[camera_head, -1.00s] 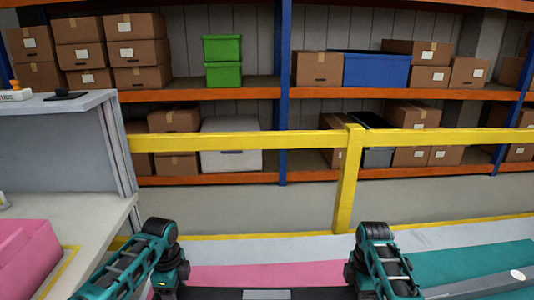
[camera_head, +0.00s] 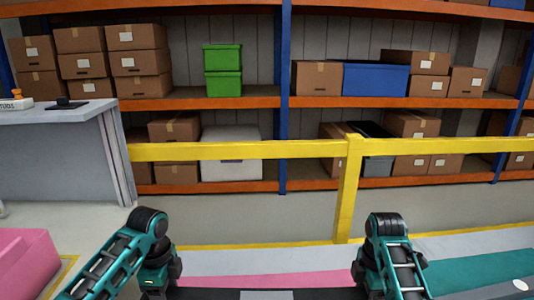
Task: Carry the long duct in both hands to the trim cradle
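A dark bar with a grey patch in its middle (camera_head: 266,295) runs along the bottom edge between my two arms. It may be the long duct, but most of it is cut off, so I cannot be sure. My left arm comes in from the lower left and bends down near the bar's left end. My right arm bends down near its right end. The fingers of both grippers are not visible, so their hold on the bar does not show. I cannot make out a trim cradle in this view.
A yellow guard rail (camera_head: 240,151) with a post (camera_head: 347,195) crosses in front of a loaded shelf rack (camera_head: 200,103). Pink (camera_head: 290,279) and teal (camera_head: 480,270) floor strips lie ahead.

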